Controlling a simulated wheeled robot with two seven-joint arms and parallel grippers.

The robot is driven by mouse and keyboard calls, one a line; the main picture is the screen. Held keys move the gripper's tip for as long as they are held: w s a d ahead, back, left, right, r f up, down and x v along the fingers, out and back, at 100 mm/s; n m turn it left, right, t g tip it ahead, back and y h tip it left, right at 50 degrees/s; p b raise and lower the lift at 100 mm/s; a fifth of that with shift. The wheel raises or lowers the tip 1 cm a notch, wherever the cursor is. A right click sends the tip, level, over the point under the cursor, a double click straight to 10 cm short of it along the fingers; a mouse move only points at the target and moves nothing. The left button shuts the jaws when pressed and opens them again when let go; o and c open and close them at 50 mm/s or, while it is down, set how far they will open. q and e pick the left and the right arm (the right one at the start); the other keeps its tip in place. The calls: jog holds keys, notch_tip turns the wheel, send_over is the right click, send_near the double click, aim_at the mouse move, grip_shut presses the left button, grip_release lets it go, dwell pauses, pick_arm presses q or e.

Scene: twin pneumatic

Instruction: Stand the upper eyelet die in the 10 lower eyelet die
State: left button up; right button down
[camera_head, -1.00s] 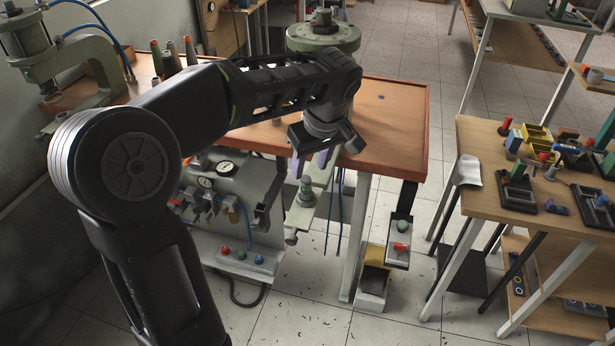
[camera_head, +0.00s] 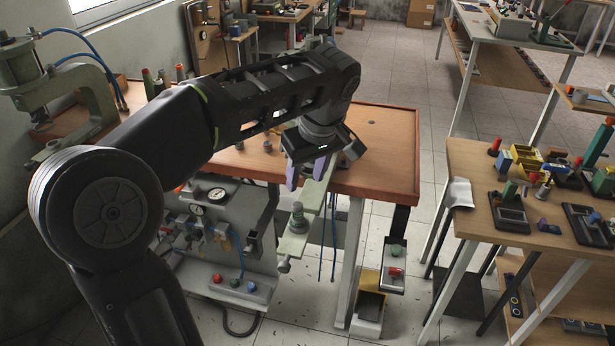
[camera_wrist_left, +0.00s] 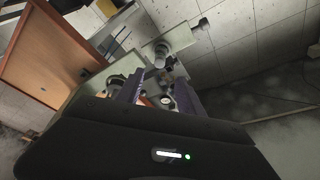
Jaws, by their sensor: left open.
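My left gripper (camera_head: 306,178) is open, with purple fingers pointing down, at the front edge of the brown bench. Nothing shows held between the fingers. It also shows in the left wrist view (camera_wrist_left: 157,95). A grey-green stepped cylindrical part (camera_head: 298,217) stands on the pale green press arm (camera_head: 292,246), just below the fingers and apart from them. In the left wrist view, a round metal part (camera_wrist_left: 160,55) on that arm lies beyond the fingertips. I cannot tell which parts are the upper and lower eyelet dies. My right gripper is not in view.
The brown bench (camera_head: 385,150) lies behind the gripper; small metal parts (camera_head: 267,144) stand on it. A grey unit with gauges (camera_head: 215,225) is at the left. A side table (camera_head: 470,190) at the right carries trays and coloured parts.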

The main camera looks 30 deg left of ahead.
pick_arm(q)
jog(key=shift+f, duration=0.1)
jog(key=d+f+m+h, duration=0.35)
jog(key=d+f, duration=0.45)
jog(key=f, duration=0.6)
jog(key=d+f+m+h, duration=0.2)
jog(key=d+f+m, duration=0.2)
jog(key=d+f, duration=0.65)
jog(key=s+d+f+m+h, duration=0.1)
jog(key=s+d+f, duration=0.3)
jog(key=s+f, duration=0.6)
jog(key=s+d+f+m, duration=0.2)
jog(key=s+d+f, duration=0.1)
jog(key=s+f, duration=0.7)
jog(key=shift+d+f+g+h, duration=0.35)
jog(key=shift+f+g, duration=0.05)
jog(key=shift+f, duration=0.55)
jog(key=shift+w+m, duration=0.1)
jog(key=shift+m, duration=0.15)
